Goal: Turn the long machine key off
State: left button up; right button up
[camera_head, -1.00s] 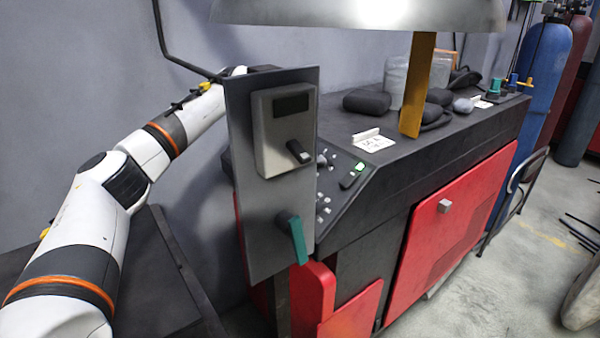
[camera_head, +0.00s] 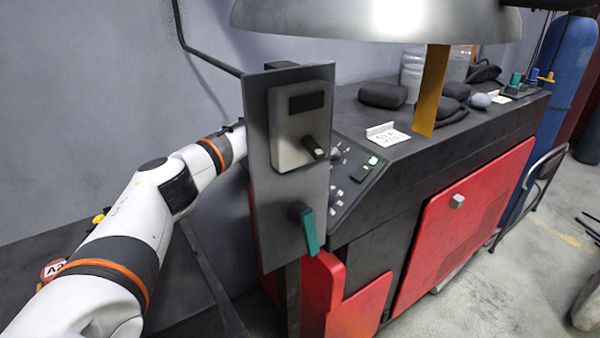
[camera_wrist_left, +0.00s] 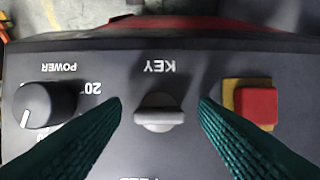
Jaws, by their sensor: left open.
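The machine key (camera_wrist_left: 159,113) is a grey knob with a raised grip, under the upside-down KEY label in the left wrist view. My left gripper (camera_wrist_left: 160,108) is open, with one teal finger on each side of the key and a gap on both sides. Nothing is held. In the head view my left arm reaches behind a grey upright panel (camera_head: 262,225), which hides the gripper and the key. The black and red machine (camera_head: 455,145) stands behind that panel. My right gripper is not in view.
In the left wrist view a POWER dial (camera_wrist_left: 45,104) is left of the key and a red button (camera_wrist_left: 255,104) on a yellow base is right. The upright panel carries a switch box (camera_head: 300,125) and a teal lever (camera_head: 309,230). A metal hood (camera_head: 380,18) hangs above.

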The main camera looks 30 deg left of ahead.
pick_arm(q)
jog(key=c, duration=1)
jog(key=shift+r, duration=0.1)
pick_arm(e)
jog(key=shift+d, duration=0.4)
